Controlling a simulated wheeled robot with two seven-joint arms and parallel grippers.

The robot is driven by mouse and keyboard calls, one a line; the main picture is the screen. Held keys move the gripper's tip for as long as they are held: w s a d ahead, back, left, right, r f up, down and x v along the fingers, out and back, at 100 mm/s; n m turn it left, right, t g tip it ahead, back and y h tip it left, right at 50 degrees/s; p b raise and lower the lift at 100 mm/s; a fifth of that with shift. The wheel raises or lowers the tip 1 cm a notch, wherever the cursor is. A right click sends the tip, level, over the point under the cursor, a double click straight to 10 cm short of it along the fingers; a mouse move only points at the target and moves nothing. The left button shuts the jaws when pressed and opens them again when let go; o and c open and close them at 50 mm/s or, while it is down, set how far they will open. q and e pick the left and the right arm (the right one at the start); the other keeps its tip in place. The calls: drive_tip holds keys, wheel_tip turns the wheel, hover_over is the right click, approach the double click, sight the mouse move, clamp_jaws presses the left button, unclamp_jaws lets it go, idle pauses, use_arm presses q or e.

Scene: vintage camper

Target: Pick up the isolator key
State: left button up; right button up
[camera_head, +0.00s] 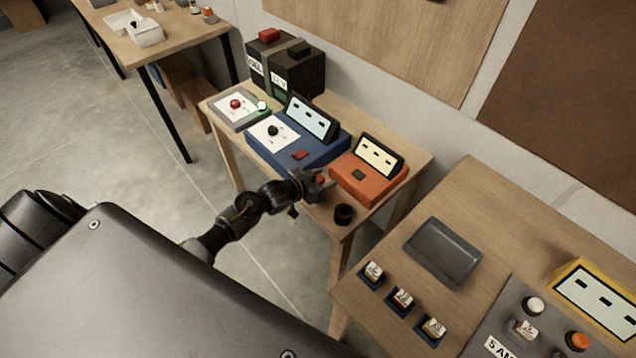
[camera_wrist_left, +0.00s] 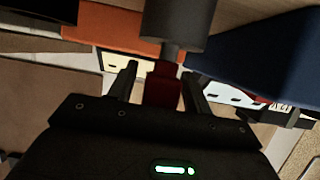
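The isolator key appears as a small red piece (camera_head: 320,179) at my left gripper in the head view. The left wrist view shows its red block (camera_wrist_left: 162,86) between the fingers, in line with a dark grey cylinder (camera_wrist_left: 176,22). Whether that cylinder is part of the key or a holder, I cannot tell. My left gripper (camera_head: 317,184) is by the front edge of the small table, in front of the blue and orange units. Its fingers (camera_wrist_left: 160,85) stand apart around the red block, with a visible gap on the left side. My right gripper is not in view.
The small table (camera_head: 228,134) carries an orange unit (camera_head: 352,185), a blue unit (camera_head: 318,152), a black round cup (camera_head: 343,214) at its near corner and dark boxes (camera_head: 300,75) behind. A second table (camera_head: 490,215) with a grey tray (camera_head: 443,252) stands at right.

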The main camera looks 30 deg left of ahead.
use_arm(q)
drive_tip(key=c, duration=1)
drive_tip(key=shift+r, duration=0.1)
wheel_tip(320, 180, up, 10)
drive_tip(key=shift+f+b, duration=0.1)
drive_tip(key=shift+b, duration=0.55)
